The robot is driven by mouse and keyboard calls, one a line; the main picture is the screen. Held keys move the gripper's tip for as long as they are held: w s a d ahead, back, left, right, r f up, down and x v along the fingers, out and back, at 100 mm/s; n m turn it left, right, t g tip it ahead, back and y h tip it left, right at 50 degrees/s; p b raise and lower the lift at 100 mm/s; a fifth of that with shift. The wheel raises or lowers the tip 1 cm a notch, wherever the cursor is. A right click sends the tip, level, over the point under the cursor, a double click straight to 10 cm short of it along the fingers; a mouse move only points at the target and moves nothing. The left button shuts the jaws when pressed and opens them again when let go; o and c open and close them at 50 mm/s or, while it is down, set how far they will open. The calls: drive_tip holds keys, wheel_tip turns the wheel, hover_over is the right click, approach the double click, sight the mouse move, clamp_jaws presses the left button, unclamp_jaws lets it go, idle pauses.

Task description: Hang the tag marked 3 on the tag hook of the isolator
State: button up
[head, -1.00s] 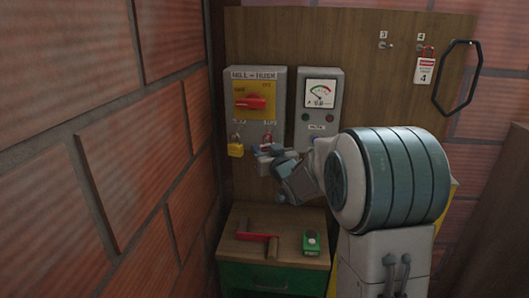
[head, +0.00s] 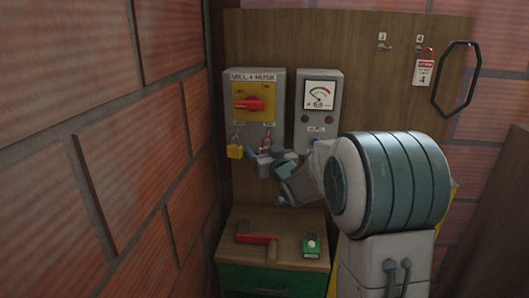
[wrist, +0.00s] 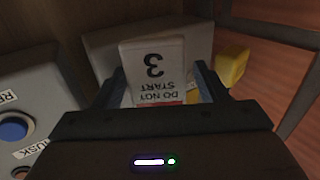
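The isolator (head: 282,88) is a grey box with a yellow plate and red handle on the board in the head view. A yellow padlock (head: 235,151) hangs at its lower left. The tag marked 3 (wrist: 172,52) is white and appears upside down in the wrist view, between my fingers. My gripper (head: 265,158) is just below the isolator's lower right. Its fingers (wrist: 158,90) stand apart on either side of the tag, with a gap at the right. My gripper hides the tag's upper end and the tag hook, so I cannot see whether the tag is on it.
A meter box (head: 320,95) is right of the isolator; its blue button (wrist: 13,130) shows in the wrist view. Peg 3 (head: 384,47) is bare. Tag 4 (head: 424,74) hangs beside it. A red-handled item (head: 257,239) and green device (head: 311,245) lie on the cabinet below.

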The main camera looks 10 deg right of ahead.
drive_tip(key=shift+s, duration=0.1)
drive_tip(key=b+v, duration=0.3)
drive_tip(key=v, duration=1.1)
drive_tip(key=s+d+f+m+g+h, duration=0.25)
drive_tip(key=s+f+g+h, duration=0.25)
drive_tip(key=s+f+g, duration=0.35)
drive_tip(key=s+a+f+g, duration=0.2)
drive_tip(key=s+g, duration=0.1)
drive_tip(key=s, duration=0.5)
drive_tip(key=s+a+f+g+y, duration=0.1)
drive_tip(key=s+a+f+g, duration=0.2)
drive_tip(key=s, duration=0.6)
drive_tip(key=shift+a+f, duration=0.2)
drive_tip(key=shift+f, duration=0.15)
